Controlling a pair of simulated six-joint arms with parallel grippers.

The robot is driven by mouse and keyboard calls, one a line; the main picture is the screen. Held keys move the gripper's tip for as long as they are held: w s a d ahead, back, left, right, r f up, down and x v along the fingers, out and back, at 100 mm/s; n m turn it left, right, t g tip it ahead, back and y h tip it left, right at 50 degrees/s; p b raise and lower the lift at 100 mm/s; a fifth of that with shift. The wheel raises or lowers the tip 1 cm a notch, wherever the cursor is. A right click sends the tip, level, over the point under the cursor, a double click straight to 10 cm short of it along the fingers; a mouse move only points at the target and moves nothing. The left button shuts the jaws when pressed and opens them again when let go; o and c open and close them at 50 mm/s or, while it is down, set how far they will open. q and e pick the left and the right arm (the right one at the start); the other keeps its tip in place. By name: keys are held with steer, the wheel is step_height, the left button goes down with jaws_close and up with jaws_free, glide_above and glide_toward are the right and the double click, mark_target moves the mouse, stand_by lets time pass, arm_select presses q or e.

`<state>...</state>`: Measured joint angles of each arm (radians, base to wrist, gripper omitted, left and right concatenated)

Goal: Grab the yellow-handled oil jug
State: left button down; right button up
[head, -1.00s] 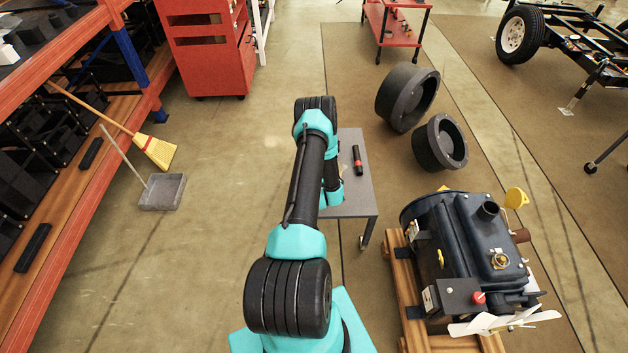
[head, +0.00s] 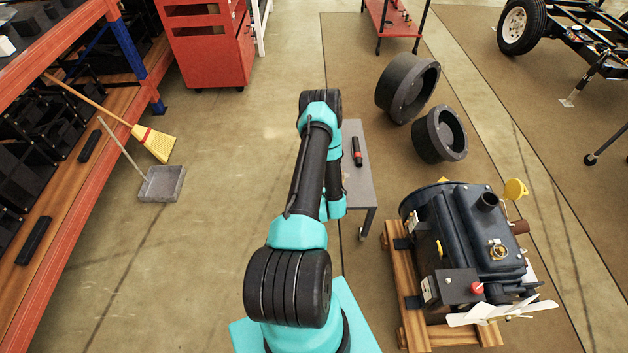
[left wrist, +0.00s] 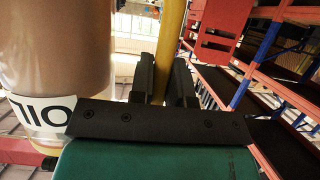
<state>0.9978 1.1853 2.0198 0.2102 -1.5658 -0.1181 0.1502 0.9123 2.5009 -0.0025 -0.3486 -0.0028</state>
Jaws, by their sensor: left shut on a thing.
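The oil jug (left wrist: 62,55) fills the left of the left wrist view. Its body is brownish and translucent, with a white label whose black lettering appears upside down. Its yellow handle (left wrist: 171,28) runs up from between the dark fingers of my left gripper (left wrist: 163,80), which is shut on it. In the head view my left arm stretches away from me, and its gripper and the jug are hidden behind the arm. My right gripper is in neither view.
A grey cart (head: 355,185) with a black-and-red flashlight (head: 356,151) stands beside my arm. A dark engine (head: 465,240) on a wooden pallet is at the right. Orange shelving (head: 75,205) lines the left; a broom (head: 155,142) and dustpan (head: 162,184) are near it.

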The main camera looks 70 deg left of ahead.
arm_select(q)
steer(key=s+d, duration=0.2)
steer(key=d, duration=0.3)
steer(key=shift+s+d+r, duration=0.15)
steer(key=shift+d+r, duration=0.15)
steer(key=shift+d, duration=0.15)
